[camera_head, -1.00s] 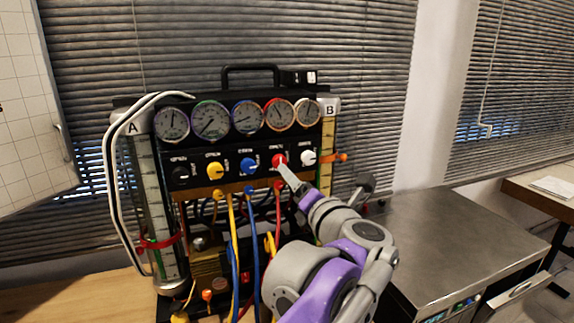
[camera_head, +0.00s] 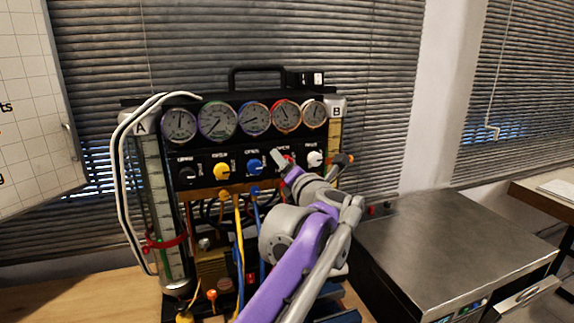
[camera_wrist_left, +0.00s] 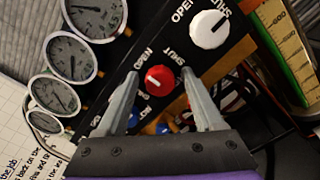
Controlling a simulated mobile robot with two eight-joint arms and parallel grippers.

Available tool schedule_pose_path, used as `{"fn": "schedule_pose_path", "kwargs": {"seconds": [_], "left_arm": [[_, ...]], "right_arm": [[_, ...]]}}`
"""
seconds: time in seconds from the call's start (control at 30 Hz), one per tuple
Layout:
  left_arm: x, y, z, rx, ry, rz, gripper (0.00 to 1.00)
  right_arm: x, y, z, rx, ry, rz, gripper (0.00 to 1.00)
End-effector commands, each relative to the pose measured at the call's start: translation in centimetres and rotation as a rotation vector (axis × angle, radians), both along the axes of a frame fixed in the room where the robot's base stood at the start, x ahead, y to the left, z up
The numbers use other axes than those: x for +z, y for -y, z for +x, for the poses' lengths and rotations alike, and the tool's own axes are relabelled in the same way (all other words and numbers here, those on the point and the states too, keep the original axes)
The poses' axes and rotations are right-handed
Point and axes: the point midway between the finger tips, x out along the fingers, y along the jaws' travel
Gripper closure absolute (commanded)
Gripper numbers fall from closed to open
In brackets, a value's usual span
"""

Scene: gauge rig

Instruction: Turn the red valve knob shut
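The red valve knob (camera_wrist_left: 160,80) is on the black panel in the left wrist view, with SHUT and OPEN printed near it. My left gripper (camera_wrist_left: 159,74) is open, one finger on each side of the knob, with a gap on both sides. Whether the fingertips reach past the knob's face I cannot tell. My right gripper is not in view.
A white knob (camera_wrist_left: 209,29) sits close beside the red one. Blue (camera_head: 254,167) and yellow (camera_head: 222,171) knobs are to its left. Gauges (camera_head: 254,117) line the panel above, hoses hang below. A steel-topped unit (camera_head: 440,245) stands at right.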

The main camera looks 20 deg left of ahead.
Motion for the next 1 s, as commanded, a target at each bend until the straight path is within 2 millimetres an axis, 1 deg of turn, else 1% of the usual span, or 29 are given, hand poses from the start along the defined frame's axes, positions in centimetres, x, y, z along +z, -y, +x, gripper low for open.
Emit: {"fn": "schedule_pose_path", "kwargs": {"seconds": [0.03, 0.17, 0.2, 0.27, 0.3, 0.37, 0.73, 1.0], "left_arm": [[0.0, 0.0, 0.0, 0.000, 0.000, 0.000, 0.42], [0.0, 0.0, 0.0, 0.000, 0.000, 0.000, 0.66], [0.0, 0.0, 0.0, 0.000, 0.000, 0.000, 0.73], [0.0, 0.0, 0.0, 0.000, 0.000, 0.000, 0.84], [0.0, 0.0, 0.0, 0.000, 0.000, 0.000, 0.91], [0.0, 0.0, 0.0, 0.000, 0.000, 0.000, 1.00], [0.1, 0.0, 0.0, 0.000, -0.021, 0.031, 1.00], [0.2, 0.0, 0.0, 0.000, -0.111, 0.165, 1.00]], "right_arm": [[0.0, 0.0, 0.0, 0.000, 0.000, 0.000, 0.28], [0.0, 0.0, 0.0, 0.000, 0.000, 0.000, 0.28], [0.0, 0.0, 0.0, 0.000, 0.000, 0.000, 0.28], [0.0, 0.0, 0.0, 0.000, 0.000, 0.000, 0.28], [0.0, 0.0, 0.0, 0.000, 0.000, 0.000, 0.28], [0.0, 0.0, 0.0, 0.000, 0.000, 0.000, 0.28], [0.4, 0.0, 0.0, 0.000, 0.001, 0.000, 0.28], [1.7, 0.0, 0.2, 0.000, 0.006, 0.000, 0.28]]}}
